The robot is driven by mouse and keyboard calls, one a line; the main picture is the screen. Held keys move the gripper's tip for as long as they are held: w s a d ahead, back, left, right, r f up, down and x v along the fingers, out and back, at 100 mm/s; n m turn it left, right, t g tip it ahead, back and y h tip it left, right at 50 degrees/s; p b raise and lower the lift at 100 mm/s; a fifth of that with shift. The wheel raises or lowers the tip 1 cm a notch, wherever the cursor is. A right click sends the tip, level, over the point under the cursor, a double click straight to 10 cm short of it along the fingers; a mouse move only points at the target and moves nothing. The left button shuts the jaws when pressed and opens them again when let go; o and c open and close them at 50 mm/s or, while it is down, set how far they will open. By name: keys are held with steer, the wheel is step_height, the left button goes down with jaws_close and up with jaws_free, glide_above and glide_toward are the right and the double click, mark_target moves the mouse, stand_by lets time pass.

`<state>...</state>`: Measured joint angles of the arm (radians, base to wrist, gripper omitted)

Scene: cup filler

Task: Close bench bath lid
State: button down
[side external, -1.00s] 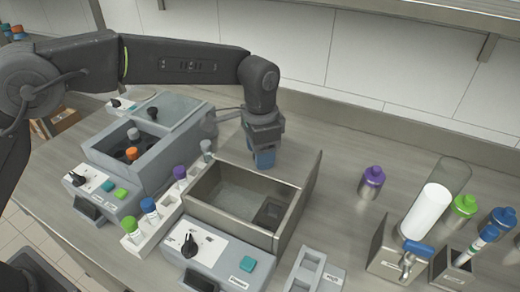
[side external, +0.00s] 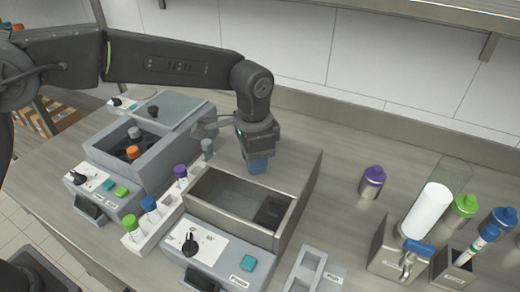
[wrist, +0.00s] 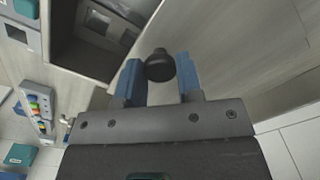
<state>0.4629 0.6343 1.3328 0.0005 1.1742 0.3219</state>
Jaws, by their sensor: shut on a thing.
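The bench bath (side external: 222,224) is the grey metal tank in the middle of the side view, and its opening is uncovered. Its grey metal lid (side external: 297,172) shows behind and to the right of the opening, its exact tilt hard to read. My gripper (side external: 258,165), with blue fingertips, is at the lid, above the bath's back side. In the wrist view my gripper (wrist: 159,82) is shut on the round black lid knob (wrist: 159,66). The side view hides the knob behind the fingers.
Left of the bath stand a tube rack (side external: 150,232) and a second bath (side external: 128,170) with its own lid. To the right are a purple-capped bottle (side external: 372,182) and a dispenser (side external: 398,240) with a white cylinder. The bench between bath and bottle is clear.

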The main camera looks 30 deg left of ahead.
steer(key=s, duration=0.9)
steer(key=shift+s, duration=0.25)
steer(key=c, duration=0.8)
jaws_free()
step_height(320, 180, up, 14)
steer(key=shift+f, duration=0.1)
